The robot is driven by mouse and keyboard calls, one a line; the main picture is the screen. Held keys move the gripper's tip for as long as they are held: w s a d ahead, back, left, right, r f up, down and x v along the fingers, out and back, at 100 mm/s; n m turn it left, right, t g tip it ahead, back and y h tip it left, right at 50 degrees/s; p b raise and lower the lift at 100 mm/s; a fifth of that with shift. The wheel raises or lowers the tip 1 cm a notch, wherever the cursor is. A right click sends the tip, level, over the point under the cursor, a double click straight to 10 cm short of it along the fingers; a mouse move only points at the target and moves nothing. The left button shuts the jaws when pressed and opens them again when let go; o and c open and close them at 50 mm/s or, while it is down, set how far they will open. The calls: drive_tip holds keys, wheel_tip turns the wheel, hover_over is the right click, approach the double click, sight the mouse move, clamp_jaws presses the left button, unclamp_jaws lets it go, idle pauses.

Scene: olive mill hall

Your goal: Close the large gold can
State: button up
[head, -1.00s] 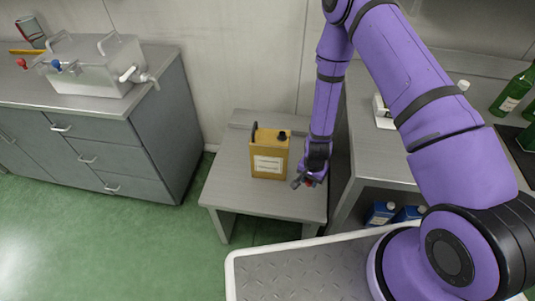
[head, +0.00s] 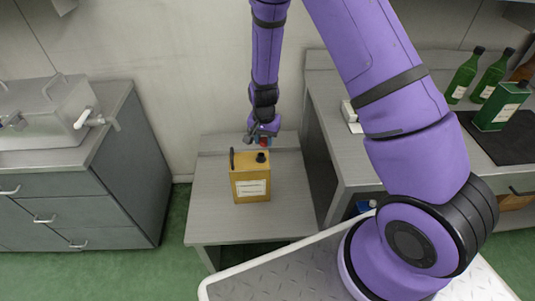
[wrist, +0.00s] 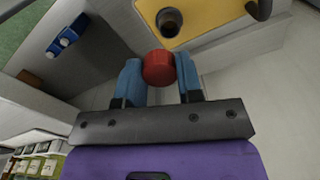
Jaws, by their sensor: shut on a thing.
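The large gold can (head: 250,188) stands upright on the low grey table (head: 205,215). It has a white label, a dark handle and a dark round spout at its top right. In the wrist view the gold top (wrist: 205,17) shows at the upper edge, with its dark round opening (wrist: 169,21) uncovered. My gripper (head: 262,138) is above and just behind the can. It is shut on a red cap (wrist: 158,68), held between its blue fingertips. The cap is apart from the opening in the wrist view.
A steel tank (head: 50,110) with a tap stands on the grey cabinet at left. Green bottles (head: 464,75) and a green can (head: 499,106) stand on the right counter. Blue containers (wrist: 62,41) show in the wrist view. The low table is clear around the can.

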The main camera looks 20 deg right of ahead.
sight(261, 155)
drive_tip(key=shift+w+a+r, duration=0.35)
drive_tip(key=shift+a+r, duration=0.15)
drive_tip(key=shift+r, duration=0.3)
drive_tip(key=shift+f, duration=3.2)
drive_tip(key=shift+f, duration=1.15)
drive_tip(key=shift+c, duration=0.3)
idle(0.5)
drive_tip(key=o, duration=0.9)
drive_tip(key=shift+c, duration=0.9)
